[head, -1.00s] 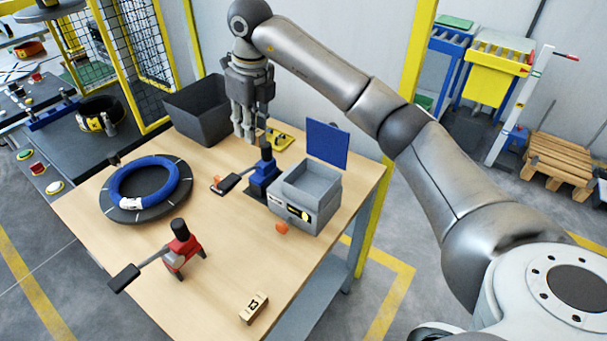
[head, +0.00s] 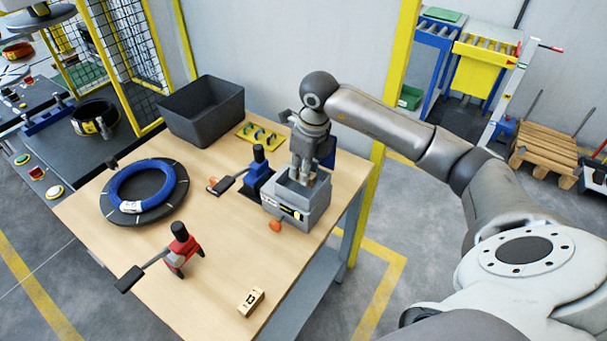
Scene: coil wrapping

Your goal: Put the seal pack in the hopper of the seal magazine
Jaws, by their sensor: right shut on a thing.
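The seal magazine (head: 286,210) is a grey box with an open hopper on top (head: 318,198), standing at the right side of the wooden table. A blue panel (head: 329,160) stands behind the hopper, mostly hidden by my gripper. My right gripper (head: 308,181) points down into the hopper's opening with its fingers shut on the seal pack. The pack is hardly visible between the fingers, and I cannot tell whether it touches the hopper floor. My left gripper is not in view.
A blue-handled tool (head: 258,178) stands close left of the magazine. A yellow tray (head: 258,136) and a dark bin (head: 203,112) are behind. The table's middle is clear.

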